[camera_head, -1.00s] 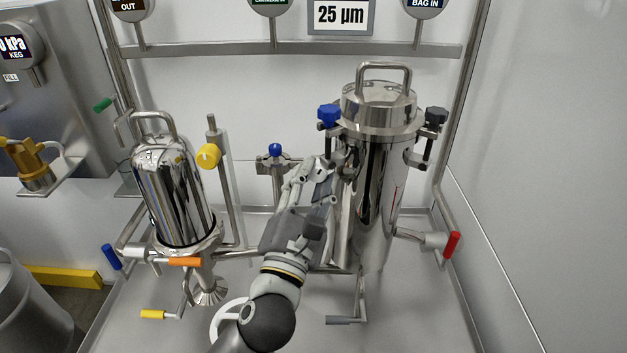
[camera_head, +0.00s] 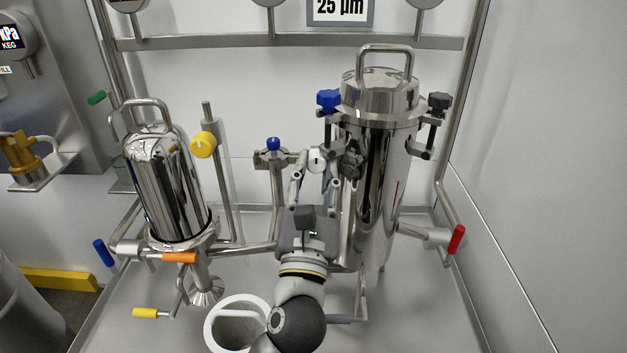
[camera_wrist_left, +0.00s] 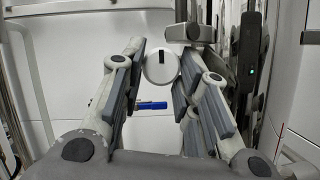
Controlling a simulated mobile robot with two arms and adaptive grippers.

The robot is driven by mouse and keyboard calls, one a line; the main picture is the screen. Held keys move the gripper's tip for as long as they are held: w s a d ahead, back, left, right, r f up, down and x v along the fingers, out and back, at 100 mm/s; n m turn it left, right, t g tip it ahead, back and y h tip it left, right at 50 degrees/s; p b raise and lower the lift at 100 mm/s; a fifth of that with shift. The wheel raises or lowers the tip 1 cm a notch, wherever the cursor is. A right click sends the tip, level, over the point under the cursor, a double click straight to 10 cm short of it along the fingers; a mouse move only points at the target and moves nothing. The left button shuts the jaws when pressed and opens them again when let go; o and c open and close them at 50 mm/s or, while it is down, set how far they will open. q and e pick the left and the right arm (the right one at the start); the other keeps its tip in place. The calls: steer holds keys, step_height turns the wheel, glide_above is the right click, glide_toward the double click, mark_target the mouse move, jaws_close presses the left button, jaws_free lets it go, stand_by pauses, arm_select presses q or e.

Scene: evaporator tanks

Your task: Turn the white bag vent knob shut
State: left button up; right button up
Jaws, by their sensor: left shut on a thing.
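The white bag vent knob (camera_wrist_left: 161,67) is a round white disc with a short dark mark, upright in the wrist view. My left gripper (camera_head: 318,168) reaches up from below with one finger on each side of the knob. In the wrist view its fingertips (camera_wrist_left: 161,72) are closed about the knob's left and right edges. My right gripper is in neither view.
A smaller steel housing (camera_head: 165,185) stands left, with a yellow knob (camera_head: 203,145) beside it. Blue (camera_head: 328,100) and black (camera_head: 438,102) clamp knobs flank the large housing's lid. A red handle (camera_head: 456,239) is at right. A white bucket (camera_head: 212,331) is below my arm.

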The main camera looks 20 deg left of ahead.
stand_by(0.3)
arm_select(q)
steer(key=o, duration=0.7)
steer(key=shift+o, duration=0.2)
steer(key=v, duration=1.2)
